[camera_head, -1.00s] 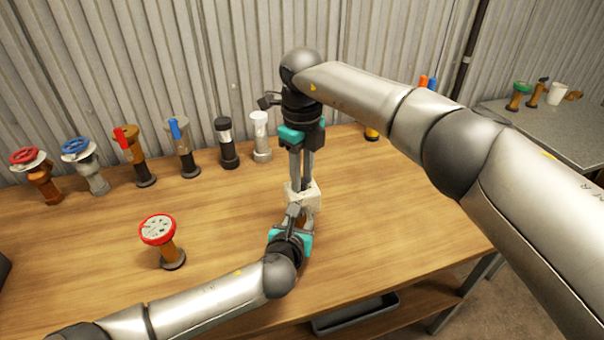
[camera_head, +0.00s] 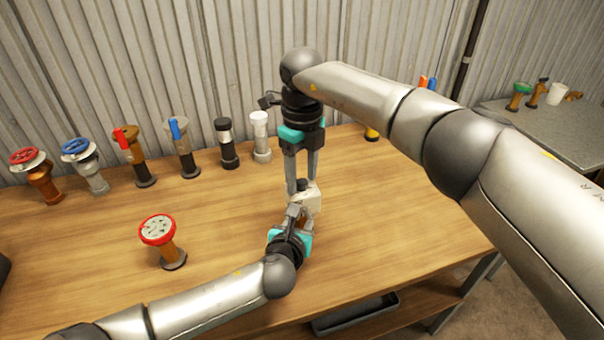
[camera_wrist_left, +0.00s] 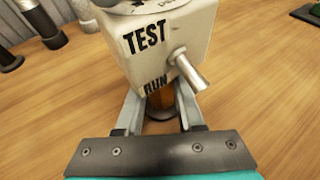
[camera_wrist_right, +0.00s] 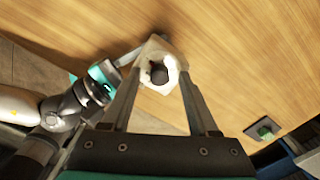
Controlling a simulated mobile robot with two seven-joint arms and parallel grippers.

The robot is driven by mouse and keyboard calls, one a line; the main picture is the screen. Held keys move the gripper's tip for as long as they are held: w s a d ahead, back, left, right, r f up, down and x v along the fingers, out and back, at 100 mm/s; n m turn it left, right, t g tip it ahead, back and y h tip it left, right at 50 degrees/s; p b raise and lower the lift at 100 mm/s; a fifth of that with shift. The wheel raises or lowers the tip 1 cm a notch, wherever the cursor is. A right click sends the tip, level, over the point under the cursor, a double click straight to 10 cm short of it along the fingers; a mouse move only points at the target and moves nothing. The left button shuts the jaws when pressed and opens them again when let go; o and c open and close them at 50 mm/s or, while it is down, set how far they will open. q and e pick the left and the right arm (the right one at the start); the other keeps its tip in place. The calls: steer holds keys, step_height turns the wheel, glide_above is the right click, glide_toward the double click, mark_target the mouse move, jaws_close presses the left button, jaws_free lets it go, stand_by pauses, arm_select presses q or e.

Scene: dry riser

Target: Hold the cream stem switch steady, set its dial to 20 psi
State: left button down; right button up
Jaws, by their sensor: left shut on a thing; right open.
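The cream stem switch (camera_head: 305,199) stands on the wooden table on a brown stem. In the left wrist view its cream box (camera_wrist_left: 150,50) carries the words TEST and RUN and a metal lever (camera_wrist_left: 188,70). My left gripper (camera_wrist_left: 160,108) is shut on the brown stem (camera_wrist_left: 160,104) below the box. My right gripper (camera_head: 302,185) points down from above, open, its fingers around or just above the dark dial knob. The right wrist view shows the knob (camera_wrist_right: 158,74) between the open fingers (camera_wrist_right: 160,95). The dial's marks and setting cannot be read.
Several valves and stem pieces, including a blue-wheeled one (camera_head: 80,150) and a white-topped one (camera_head: 260,135), line the back by the corrugated wall. The table's middle is mostly clear. A grey side table (camera_head: 560,125) stands at right.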

mark_target(302, 181)
arm_select(q)
steer(key=shift+f, duration=0.1)
arm_select(e)
step_height(302, 181, up, 12)
stand_by(0.4)
arm_select(q)
steer(key=shift+c, duration=2.2)
jaws_free()
